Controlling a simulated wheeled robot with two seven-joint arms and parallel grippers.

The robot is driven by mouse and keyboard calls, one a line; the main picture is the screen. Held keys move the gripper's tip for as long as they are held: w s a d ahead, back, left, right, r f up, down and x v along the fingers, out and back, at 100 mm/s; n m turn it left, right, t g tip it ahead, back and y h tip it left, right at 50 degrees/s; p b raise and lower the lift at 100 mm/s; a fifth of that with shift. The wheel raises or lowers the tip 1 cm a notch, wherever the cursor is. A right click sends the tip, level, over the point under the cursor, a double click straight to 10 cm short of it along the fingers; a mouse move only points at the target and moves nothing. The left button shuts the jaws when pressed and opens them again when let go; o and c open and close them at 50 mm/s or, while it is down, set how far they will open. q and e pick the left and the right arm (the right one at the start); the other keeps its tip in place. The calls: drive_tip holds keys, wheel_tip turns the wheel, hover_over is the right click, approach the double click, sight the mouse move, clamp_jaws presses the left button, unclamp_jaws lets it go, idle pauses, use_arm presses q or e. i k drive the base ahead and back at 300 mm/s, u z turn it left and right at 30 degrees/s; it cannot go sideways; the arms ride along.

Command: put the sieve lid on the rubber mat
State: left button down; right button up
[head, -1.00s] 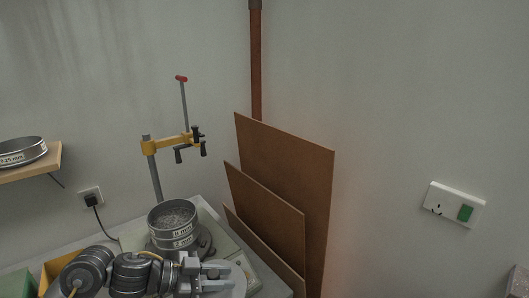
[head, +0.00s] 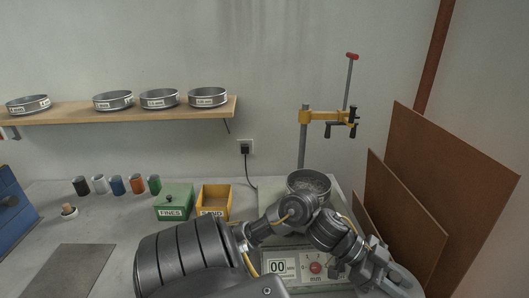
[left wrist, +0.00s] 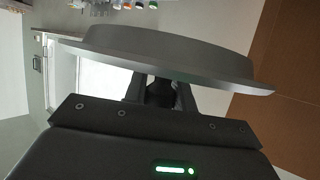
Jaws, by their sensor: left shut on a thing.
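The sieve lid, a flat grey disc with a raised top, fills the upper middle of the left wrist view (left wrist: 175,52). Its edge also shows in the head view (head: 408,284) at the bottom right. My left gripper (head: 378,272) is shut on the lid, with its fingers at the lid's near side in the left wrist view (left wrist: 160,93). The lid is held in front of the shaker's right side. The rubber mat (head: 68,272) is a dark grey rectangle lying bare on the bench at the lower left. My right gripper is not in view.
A sieve shaker (head: 292,268) with a bowl-like sieve (head: 309,184) and a clamp post stands right of centre. A green box (head: 174,203), a yellow box (head: 214,200) and several small jars stand behind. Brown boards (head: 420,225) lean at the right. A blue cabinet (head: 15,210) is at far left.

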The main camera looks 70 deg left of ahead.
sight(71, 269)
drive_tip(key=k, duration=1.3)
drive_tip(key=u, duration=1.75)
